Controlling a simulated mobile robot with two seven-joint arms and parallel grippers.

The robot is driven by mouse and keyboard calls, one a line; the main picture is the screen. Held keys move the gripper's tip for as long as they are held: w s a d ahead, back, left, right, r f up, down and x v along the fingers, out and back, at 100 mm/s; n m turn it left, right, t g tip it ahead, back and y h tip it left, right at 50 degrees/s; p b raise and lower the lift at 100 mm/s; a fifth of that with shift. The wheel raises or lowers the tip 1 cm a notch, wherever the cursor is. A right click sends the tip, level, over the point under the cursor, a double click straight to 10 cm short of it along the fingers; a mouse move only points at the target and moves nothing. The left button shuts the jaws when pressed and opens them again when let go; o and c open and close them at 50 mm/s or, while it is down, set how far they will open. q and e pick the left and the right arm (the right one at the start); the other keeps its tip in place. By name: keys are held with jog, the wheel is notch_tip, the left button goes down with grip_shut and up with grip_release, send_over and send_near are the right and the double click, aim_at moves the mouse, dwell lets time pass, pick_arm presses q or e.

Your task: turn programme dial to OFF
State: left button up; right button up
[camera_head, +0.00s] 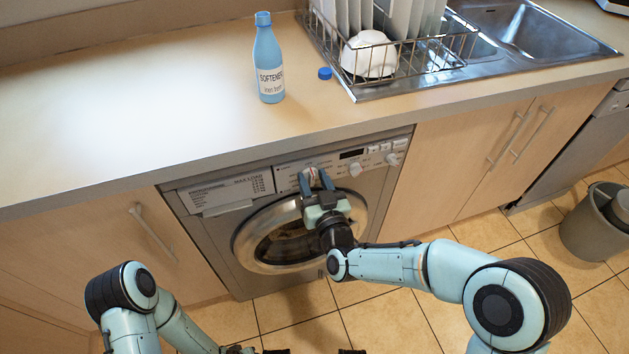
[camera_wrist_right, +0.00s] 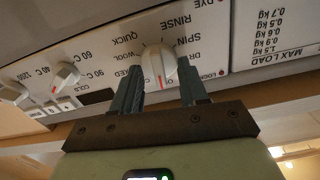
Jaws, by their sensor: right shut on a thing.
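The washing machine (camera_head: 222,245) is built in under the counter. Its programme dial (camera_wrist_right: 160,66) is white and round, with a red line. In the right wrist view, where the lettering is upside down, the line points down, towards a small label starting with O and partly hidden. QUICK, RINSE, SPIN and WOOL stand around the dial. My right gripper (camera_head: 315,181) is at the control panel, shut on the dial, with one finger on each side; its fingers also show in the right wrist view (camera_wrist_right: 160,92). My left arm shows at the lower left; its gripper is out of view.
Smaller knobs (camera_head: 355,170) sit right of the dial on the panel. The round door (camera_head: 240,246) is below my right gripper. A softener bottle (camera_head: 269,60), a blue cap (camera_head: 325,73) and a dish rack (camera_head: 440,50) stand on the counter. A grey bin (camera_head: 588,238) is at right.

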jog(key=shift+n, duration=0.6)
jog(key=o, duration=1)
pick_arm(q)
jog(key=w+r, duration=0.1)
jog(key=w+r+t+p, duration=0.1)
jog(key=shift+w+d+r, duration=0.2)
jog(key=shift+w+r, duration=0.05)
jog(key=shift+w, duration=0.15)
pick_arm(e)
jog(key=v, duration=1.3)
jog(key=shift+s, duration=0.2)
